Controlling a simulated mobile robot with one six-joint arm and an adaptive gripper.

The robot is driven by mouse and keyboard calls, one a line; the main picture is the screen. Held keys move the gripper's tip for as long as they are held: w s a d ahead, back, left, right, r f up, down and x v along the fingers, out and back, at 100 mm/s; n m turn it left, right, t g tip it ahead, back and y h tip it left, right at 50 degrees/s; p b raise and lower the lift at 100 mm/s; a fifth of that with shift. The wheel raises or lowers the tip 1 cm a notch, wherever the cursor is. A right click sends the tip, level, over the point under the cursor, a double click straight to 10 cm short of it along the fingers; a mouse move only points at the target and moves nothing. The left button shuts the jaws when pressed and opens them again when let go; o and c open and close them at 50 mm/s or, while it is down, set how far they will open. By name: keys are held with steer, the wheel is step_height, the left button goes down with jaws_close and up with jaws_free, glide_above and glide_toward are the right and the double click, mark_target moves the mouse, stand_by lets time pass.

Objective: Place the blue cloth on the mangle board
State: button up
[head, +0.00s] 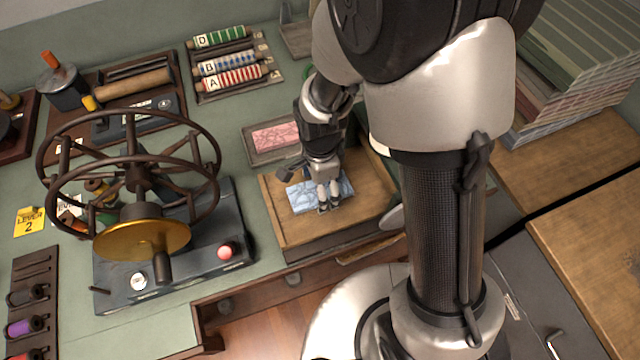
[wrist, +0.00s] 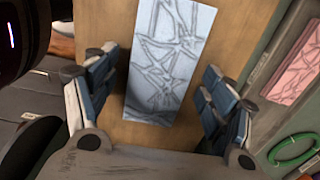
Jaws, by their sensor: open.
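The blue cloth (head: 305,197), patterned with darker lines, lies flat on a wooden board (head: 286,232), which I take to be the mangle board. In the wrist view the cloth (wrist: 172,62) lies lengthwise on the board (wrist: 108,118). My gripper (head: 328,208) is over the cloth in the head view and covers part of it. In the wrist view my gripper (wrist: 158,105) is open, with one finger on each side of the cloth's near end. Nothing is held. I cannot tell how high the fingertips are above the cloth.
A pink patterned cloth (head: 275,137) lies in a grey tray behind the board. A machine with a large handwheel (head: 135,165) stands to the left. Rolls marked A, B and D (head: 230,78) lie in a rack at the back. A green ring (wrist: 292,150) shows at the wrist view's right.

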steer(key=s+d+r+n+t+p, duration=0.1)
steer(key=s+d+r+n+p, duration=0.15)
steer(key=r, duration=0.95)
steer(key=s+d+r+n+t+p, duration=0.1)
steer(key=d+r+n, duration=0.25)
steer(key=r, duration=0.75)
steer(key=s+d+r+n+t, duration=0.2)
steer(key=s+d+r+n, duration=0.3)
steer(key=s, duration=0.5)
steer(key=r+n, duration=0.2)
steer(key=n, duration=0.1)
steer(key=shift+n+t, duration=0.3)
steer(key=shift+n, duration=0.1)
